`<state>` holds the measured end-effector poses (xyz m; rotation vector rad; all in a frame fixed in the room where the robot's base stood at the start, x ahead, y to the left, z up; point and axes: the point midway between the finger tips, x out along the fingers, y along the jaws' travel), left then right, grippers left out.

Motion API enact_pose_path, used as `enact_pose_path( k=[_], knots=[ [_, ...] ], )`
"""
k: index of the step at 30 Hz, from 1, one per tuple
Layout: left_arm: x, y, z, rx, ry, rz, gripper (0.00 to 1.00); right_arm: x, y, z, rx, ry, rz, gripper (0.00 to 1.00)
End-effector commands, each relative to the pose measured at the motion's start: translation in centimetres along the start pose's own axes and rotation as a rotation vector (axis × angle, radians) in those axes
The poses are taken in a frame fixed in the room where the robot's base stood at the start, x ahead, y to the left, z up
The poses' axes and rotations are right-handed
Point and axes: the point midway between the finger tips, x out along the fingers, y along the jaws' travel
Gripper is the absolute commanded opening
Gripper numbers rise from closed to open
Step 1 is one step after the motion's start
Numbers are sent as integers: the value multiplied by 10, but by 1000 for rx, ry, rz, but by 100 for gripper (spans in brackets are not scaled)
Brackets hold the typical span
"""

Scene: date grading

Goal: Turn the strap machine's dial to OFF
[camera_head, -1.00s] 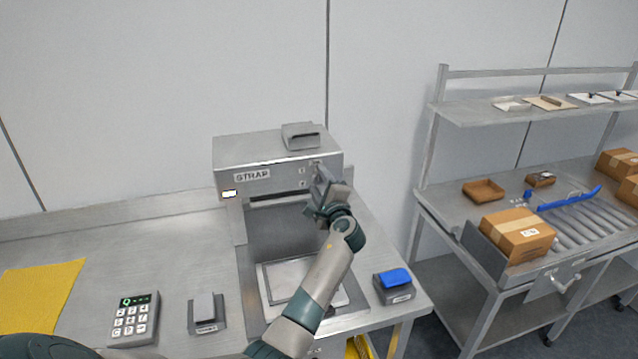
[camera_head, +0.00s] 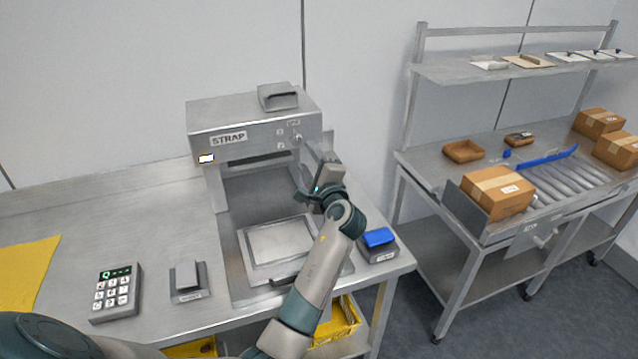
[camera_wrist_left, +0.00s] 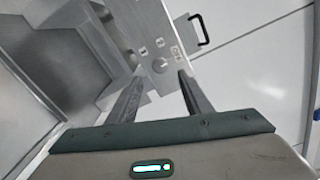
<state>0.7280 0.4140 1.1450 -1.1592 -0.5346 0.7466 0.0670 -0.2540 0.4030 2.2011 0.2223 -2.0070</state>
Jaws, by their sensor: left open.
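The strap machine (camera_head: 235,112) stands on the steel table, with a STRAP label and a lit white window on its front. Its dial (camera_head: 296,138) is at the right end of the front panel. My left gripper (camera_head: 307,152) is open and empty in front of the panel, just below and right of the dial. It also shows in the left wrist view (camera_wrist_left: 158,82), fingers apart and pointing at the panel. My right gripper is not in view.
A keypad (camera_head: 116,291), a grey block holder (camera_head: 187,283) and a blue-topped holder (camera_head: 378,243) stand on the table. A steel plate (camera_head: 247,258) lies below the machine. A roller bench (camera_head: 432,165) with cartons stands at the right.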

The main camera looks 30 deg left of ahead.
Motion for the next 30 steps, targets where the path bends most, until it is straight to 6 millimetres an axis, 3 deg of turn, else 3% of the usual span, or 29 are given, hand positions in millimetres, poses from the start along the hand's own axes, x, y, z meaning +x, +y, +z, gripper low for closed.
enact_pose_path(
  k=[6,12,18,30],
  knots=[
    [-44,4,-2,-1,1,0,45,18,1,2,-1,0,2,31],
    [-70,2,-1,0,0,0,45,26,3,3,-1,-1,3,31],
    [-80,0,0,1,-1,0,45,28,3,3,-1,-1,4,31],
    [-81,0,0,1,-1,0,45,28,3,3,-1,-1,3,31]
  ],
)
